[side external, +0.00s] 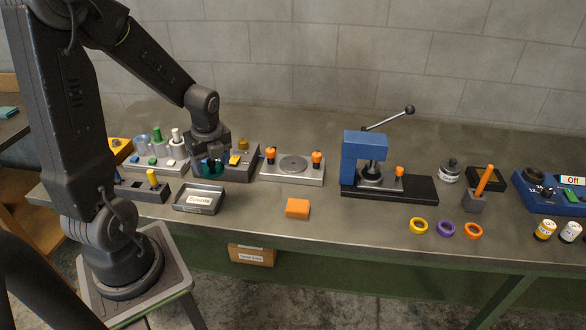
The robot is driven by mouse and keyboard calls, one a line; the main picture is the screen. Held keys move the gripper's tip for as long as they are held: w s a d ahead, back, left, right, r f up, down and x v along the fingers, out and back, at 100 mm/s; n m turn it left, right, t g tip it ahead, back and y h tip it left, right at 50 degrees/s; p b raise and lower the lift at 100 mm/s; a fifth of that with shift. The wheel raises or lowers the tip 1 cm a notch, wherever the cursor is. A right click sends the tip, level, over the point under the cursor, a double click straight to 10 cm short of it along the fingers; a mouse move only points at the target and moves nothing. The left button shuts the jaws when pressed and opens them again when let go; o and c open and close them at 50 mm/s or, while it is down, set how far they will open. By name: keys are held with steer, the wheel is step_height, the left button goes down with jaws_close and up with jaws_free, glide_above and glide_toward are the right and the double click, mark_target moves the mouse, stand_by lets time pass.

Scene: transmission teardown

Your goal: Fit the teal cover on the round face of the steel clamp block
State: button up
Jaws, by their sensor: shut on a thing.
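The steel clamp block (266,172) stands near the middle left of the bench, with a bare grey round face (293,163) on top and an orange-topped clamp on each side. My gripper (211,160) points down over a dark grey block (243,162) just left of the clamp block. It is shut on the teal cover (208,171), which shows low between the fingers, at the dark block. The fingers hide part of the cover, and I cannot tell whether it still touches the dark block.
A silver tray (198,209) and an orange block (297,208) lie in front. A blue press (364,157) with a raised lever stands right of the clamp block. A rack (155,162) of cylinders is at left.

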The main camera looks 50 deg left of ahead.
steer(key=w+a, duration=0.1)
steer(key=w, duration=1.2)
glide_above(292, 162)
steer(key=shift+s+d+f, duration=0.15)
steer(key=shift+f, duration=0.25)
steer(key=shift+s+d+f, duration=0.1)
steer(key=shift+s+f, duration=0.05)
steer(key=shift+f, duration=0.25)
steer(key=shift+w+d+f, duration=0.1)
steer(key=shift+w+f, duration=0.15)
steer(key=shift+w, duration=0.05)
steer(key=shift+f, duration=2.3)
steer(key=shift+f, duration=0.25)
steer(key=o, duration=1.1)
steer(key=shift+o, duration=0.2)
